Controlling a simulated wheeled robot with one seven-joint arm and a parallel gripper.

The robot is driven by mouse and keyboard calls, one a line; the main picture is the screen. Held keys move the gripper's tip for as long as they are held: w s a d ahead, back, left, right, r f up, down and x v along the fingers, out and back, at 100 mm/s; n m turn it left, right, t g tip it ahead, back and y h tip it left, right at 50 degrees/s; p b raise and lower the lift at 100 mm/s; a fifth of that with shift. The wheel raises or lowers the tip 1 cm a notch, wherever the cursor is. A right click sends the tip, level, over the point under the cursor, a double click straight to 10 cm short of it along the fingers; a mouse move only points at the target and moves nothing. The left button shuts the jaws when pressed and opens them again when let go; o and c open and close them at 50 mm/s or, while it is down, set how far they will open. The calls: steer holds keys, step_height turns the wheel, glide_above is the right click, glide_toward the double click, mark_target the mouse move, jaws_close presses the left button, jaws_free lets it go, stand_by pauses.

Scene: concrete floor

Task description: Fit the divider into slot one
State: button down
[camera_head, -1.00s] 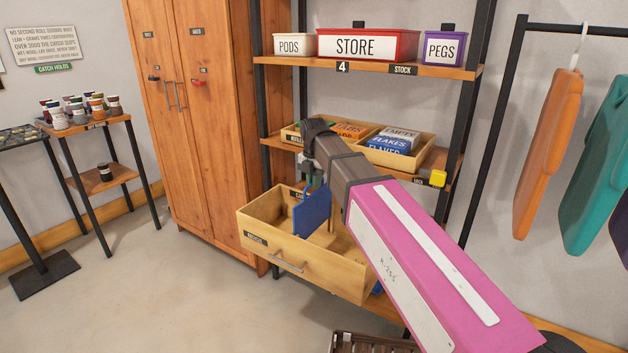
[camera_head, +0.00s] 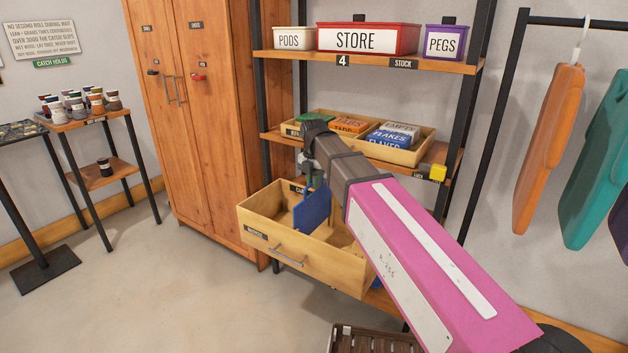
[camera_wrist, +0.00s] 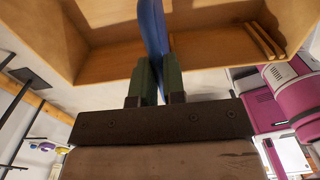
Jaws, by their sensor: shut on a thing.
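The divider is a flat blue panel (camera_head: 312,208), held upright over the open wooden drawer (camera_head: 262,240), its lower part within the drawer's opening. My gripper (camera_head: 314,181) is shut on the panel's top edge; my pink arm reaches in from the lower right. In the wrist view, the green fingers of my gripper (camera_wrist: 157,78) pinch the blue panel (camera_wrist: 153,25), which stands edge-on inside the wooden drawer (camera_wrist: 85,60). Thin wooden strips (camera_wrist: 262,40) show on the drawer's inside at the right. I cannot tell which slot is slot one, or whether the panel touches the bottom.
Wooden bins with boxes (camera_head: 388,138) stand on the shelf (camera_head: 262,137) just above the drawer. A tall wooden cabinet (camera_head: 190,130) is at its left. A dark slatted crate (camera_head: 370,341) is on the floor in front.

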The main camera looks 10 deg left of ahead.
mark_target(314, 192)
steer(key=shift+f, duration=3.55)
steer(key=c, duration=1.1)
jaws_free()
step_height(314, 192, up, 11)
steer(key=shift+f, duration=0.15)
